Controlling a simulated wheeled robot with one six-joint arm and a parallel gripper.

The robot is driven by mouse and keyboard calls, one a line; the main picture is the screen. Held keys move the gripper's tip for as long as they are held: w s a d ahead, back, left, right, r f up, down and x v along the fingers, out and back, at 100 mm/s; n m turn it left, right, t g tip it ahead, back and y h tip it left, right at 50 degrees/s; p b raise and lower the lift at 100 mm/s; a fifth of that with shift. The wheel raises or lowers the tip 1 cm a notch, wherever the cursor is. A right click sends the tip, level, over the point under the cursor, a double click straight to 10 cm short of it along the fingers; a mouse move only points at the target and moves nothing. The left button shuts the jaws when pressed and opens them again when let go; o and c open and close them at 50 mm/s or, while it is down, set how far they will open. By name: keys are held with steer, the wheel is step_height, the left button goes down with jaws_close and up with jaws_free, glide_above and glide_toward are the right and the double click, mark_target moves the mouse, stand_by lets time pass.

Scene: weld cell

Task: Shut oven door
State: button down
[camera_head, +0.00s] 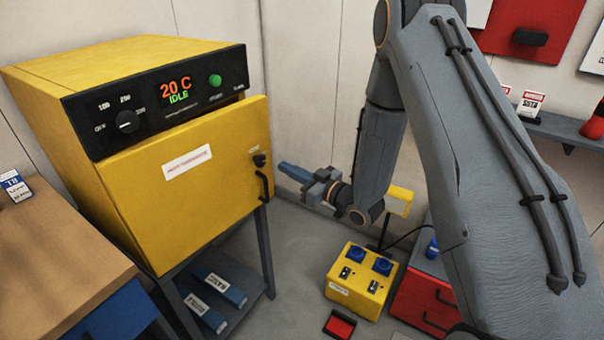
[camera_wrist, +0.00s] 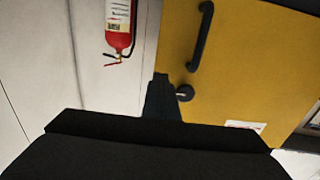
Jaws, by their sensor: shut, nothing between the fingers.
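The yellow oven (camera_head: 120,65) stands at the left with a black control panel (camera_head: 160,100) reading 20 C and IDLE. Its yellow door (camera_head: 200,205) appears slightly ajar, its right edge standing out past the panel. The door carries a white label (camera_head: 187,162), a black knob (camera_head: 260,160) and a black handle (camera_head: 264,186). My gripper (camera_head: 284,166) is shut and empty, just right of the door's handle edge, pointing left. In the wrist view, my gripper's tip (camera_wrist: 161,80) shows beside the knob (camera_wrist: 184,92), with the handle (camera_wrist: 204,36) beyond. Whether it touches the door cannot be told.
A wooden bench (camera_head: 50,240) stands left of the oven. Blue boxes (camera_head: 218,288) lie on the shelf below it. A fire extinguisher (camera_wrist: 118,25) hangs on the wall.

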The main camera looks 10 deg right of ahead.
mark_target(270, 159)
steer(key=shift+p+x, duration=0.55)
steer(key=shift+x, duration=1.65)
